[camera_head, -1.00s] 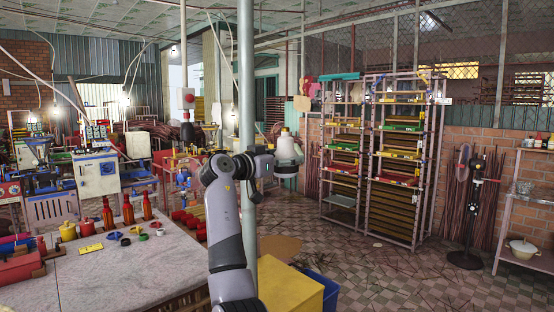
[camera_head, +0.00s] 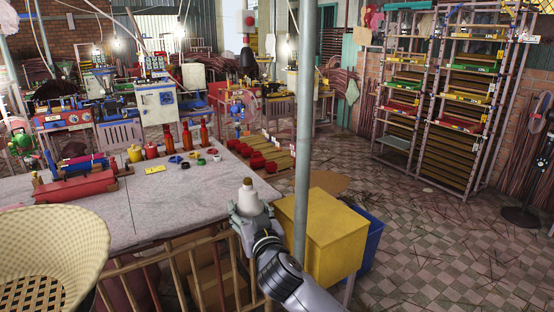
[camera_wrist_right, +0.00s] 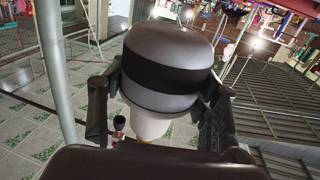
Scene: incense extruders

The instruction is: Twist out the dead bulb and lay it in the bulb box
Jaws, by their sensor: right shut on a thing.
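A pale, bulb-shaped thing (camera_head: 248,199) with a narrow brownish tip points upward in my right gripper (camera_head: 252,213). I take it for the dead bulb. In the right wrist view, its rounded grey body (camera_wrist_right: 168,50) with a dark band sits between the two fingers, a white part below it. My right gripper is shut on it, in front of the stone-topped table's right end. I cannot make out which container is the bulb box. A yellow box (camera_head: 322,235) stands right of the gripper, with a blue bin (camera_head: 369,240) behind it. My left gripper is out of view.
The pale table (camera_head: 105,205) holds red bottles, small rings and a red tool (camera_head: 75,187). A wicker chair (camera_head: 70,240) and wooden rails (camera_head: 170,270) stand in front. A grey pole (camera_head: 303,130) rises beside the yellow box. The tiled floor to the right is mostly open.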

